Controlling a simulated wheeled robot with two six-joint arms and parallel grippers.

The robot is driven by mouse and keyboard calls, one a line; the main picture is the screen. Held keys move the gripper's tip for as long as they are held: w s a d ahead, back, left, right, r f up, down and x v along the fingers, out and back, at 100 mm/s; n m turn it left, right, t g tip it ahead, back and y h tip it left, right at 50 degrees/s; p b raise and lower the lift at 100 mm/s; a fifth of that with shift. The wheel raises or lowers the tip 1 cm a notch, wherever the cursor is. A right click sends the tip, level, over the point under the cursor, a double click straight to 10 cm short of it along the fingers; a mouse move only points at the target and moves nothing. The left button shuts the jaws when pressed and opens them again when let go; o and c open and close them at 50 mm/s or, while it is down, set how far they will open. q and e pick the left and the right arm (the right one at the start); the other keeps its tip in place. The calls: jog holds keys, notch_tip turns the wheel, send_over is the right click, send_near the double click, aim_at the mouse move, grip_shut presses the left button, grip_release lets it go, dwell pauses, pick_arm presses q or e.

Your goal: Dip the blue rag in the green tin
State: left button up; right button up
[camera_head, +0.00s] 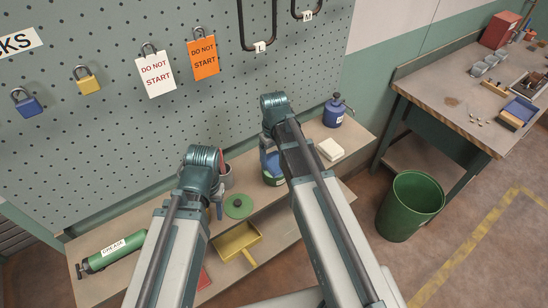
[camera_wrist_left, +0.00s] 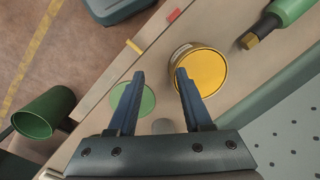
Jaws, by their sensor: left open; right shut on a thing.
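The green tin (camera_head: 273,181), with a pale label, stands on the shelf under my right arm in the head view. My right gripper (camera_head: 268,150) points down above it, partly hidden by its own arm. It is shut on the blue rag (camera_head: 270,164), which hangs at the tin's mouth. I cannot tell how deep the rag reaches. My left gripper (camera_head: 217,209) is open and empty over the shelf. In the left wrist view, its fingers (camera_wrist_left: 157,88) are apart, with a round yellow-topped can (camera_wrist_left: 205,72) below and beyond one fingertip.
A green bin (camera_head: 410,205) stands on the floor. The pegboard rises behind.

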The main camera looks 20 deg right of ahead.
aim_at(274, 160)
pick_arm(q)
jog(key=shift+f+b, duration=0.5)
pick_arm(e)
jog(key=shift+f, duration=0.45)
dwell(0.4)
jog(key=shift+s, duration=0.1)
dwell(1.0)
notch_tip(274, 160, up, 7)
jog(key=p, duration=0.7)
pick_arm(q)
notch_tip(274, 160, up, 7)
pick_arm(e)
jog(key=shift+f, duration=0.1)
